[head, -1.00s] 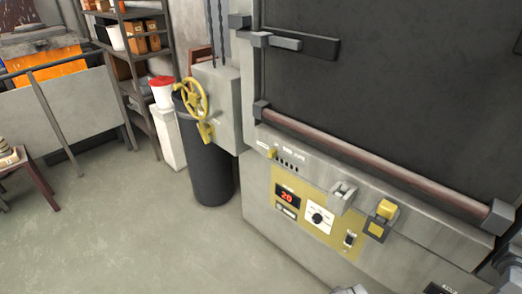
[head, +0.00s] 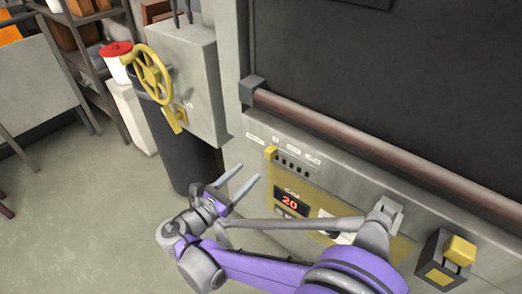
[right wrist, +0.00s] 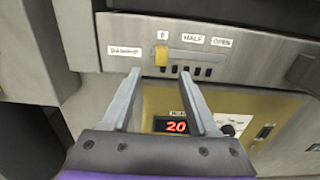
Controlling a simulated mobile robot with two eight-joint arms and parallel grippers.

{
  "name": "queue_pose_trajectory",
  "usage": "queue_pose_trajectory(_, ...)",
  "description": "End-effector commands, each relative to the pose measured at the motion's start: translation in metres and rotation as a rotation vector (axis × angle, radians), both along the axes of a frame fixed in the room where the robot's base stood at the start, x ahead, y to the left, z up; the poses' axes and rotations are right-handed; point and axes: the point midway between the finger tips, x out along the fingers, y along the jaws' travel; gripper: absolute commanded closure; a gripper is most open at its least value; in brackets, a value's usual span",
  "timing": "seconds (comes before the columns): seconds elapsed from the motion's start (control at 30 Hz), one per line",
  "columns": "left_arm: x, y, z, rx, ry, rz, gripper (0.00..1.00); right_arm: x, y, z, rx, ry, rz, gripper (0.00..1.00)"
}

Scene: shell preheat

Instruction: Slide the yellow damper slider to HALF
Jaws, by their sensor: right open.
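The yellow damper slider (head: 270,152) sits at the left end of its slot on the oven's front ledge. In the right wrist view the slider (right wrist: 160,58) is under the "0" label, left of the HALF label (right wrist: 193,39) and the OPEN label (right wrist: 221,42). My right gripper (head: 247,174) is open and empty, in front of and a little below the slider, apart from it. In the right wrist view its fingers (right wrist: 161,76) point toward the slider, one on each side of its line. My left gripper is not in view.
Below the slot is a yellow panel with a red display reading 20 (head: 289,203); my arm hides part of it. A yellow handwheel (head: 152,75) is on a grey box at left, above a dark bin (head: 190,155). A door bar (head: 330,128) runs above the ledge.

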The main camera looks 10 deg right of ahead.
Motion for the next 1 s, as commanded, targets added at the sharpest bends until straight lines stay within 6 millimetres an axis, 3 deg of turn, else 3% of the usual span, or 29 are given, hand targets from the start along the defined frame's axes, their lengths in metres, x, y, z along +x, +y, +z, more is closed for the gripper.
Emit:
queue_pose_trajectory(0.3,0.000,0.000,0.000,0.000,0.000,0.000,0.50,0.037,-0.049,0.000,0.002,0.000,-0.005,0.40)
queue_pose_trajectory(0.5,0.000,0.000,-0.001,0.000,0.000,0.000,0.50,0.053,-0.070,0.000,0.004,0.000,-0.003,0.40)
queue_pose_trajectory(0.9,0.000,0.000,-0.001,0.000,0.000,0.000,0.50,0.059,-0.077,0.000,0.005,0.000,-0.001,0.40)
queue_pose_trajectory(1.0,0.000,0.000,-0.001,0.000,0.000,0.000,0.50,0.059,-0.077,0.000,0.005,0.000,-0.001,0.54)
